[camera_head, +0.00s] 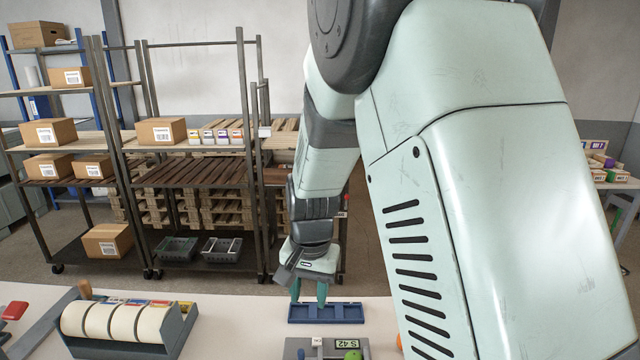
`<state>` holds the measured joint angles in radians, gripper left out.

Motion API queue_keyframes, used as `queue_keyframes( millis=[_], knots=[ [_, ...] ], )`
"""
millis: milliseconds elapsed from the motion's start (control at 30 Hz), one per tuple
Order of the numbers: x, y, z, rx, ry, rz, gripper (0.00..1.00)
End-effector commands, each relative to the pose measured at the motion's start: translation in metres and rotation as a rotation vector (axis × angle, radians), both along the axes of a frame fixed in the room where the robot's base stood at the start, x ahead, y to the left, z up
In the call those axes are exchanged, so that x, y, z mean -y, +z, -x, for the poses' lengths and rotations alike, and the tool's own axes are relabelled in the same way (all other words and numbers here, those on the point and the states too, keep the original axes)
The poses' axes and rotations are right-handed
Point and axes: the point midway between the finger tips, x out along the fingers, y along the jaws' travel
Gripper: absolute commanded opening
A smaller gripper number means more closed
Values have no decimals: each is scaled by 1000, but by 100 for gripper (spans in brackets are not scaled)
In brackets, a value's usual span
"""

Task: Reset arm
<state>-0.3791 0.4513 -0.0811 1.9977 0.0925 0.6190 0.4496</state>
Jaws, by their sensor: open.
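My gripper (310,292) points down over the blue tray (344,313) on the white table. Its two green fingers are apart, and I see nothing between them. The fingertips are close to the tray's left part; I cannot tell whether they touch it. My own pale green arm fills the right half of the view and hides much of the table there.
A tape dispenser (170,338) with several rolls stands at the front left of the table (235,318). A grey holder (295,346) with a green item (353,354) is at the front edge. Shelves with cardboard boxes (162,130) stand behind.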

Motion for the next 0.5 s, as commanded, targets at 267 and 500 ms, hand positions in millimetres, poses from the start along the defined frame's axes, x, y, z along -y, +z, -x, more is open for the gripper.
queue_keyframes(
  millis=[267,500],
  knots=[
    [57,122,54,153,82,-28,42],
    [100,184,126,285,157,3,42]
  ],
)
